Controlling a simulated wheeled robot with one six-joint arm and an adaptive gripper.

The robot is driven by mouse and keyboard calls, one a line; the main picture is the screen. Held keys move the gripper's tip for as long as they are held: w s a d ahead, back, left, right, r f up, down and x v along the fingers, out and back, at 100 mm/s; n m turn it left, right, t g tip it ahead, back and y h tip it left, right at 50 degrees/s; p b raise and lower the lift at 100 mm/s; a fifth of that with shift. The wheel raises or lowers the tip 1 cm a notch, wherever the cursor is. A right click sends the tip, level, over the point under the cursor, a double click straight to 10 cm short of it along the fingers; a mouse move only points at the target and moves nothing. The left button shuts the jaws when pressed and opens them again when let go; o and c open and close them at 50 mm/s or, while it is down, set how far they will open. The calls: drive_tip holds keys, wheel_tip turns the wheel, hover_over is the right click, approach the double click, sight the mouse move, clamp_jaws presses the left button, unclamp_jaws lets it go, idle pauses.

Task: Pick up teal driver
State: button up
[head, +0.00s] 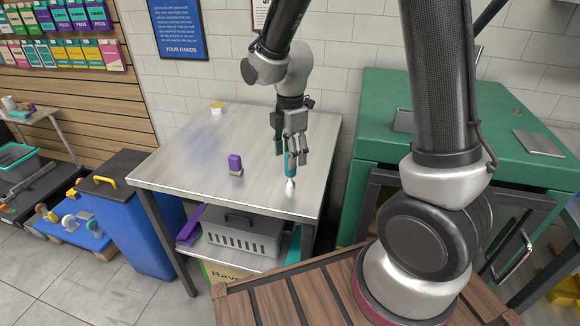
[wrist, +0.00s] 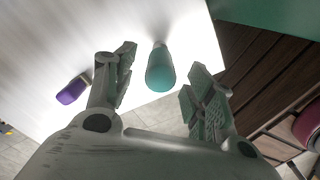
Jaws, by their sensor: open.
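The teal driver (head: 291,164) is on the steel table (head: 190,159), near its right side; in the head view its pale lower end shows below my gripper. My gripper (head: 294,150) points down at it, with the fingers around its upper part. In the wrist view the teal driver (wrist: 160,72) shows between the two spread fingers of my gripper (wrist: 160,90), with a gap on each side. The gripper is open and holds nothing. Part of the driver is hidden behind the fingers in the head view.
A purple object (head: 235,163) stands on the table left of the driver; it also shows in the wrist view (wrist: 72,90). A small yellow and white cup (head: 216,108) stands at the back. A green cabinet (head: 378,125) is close on the right. The table's left part is clear.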

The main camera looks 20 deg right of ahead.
drive_tip(key=shift+f, duration=0.95)
clamp_jaws()
wheel_tip(320, 180, up, 10)
drive_tip(key=shift+r, duration=0.1)
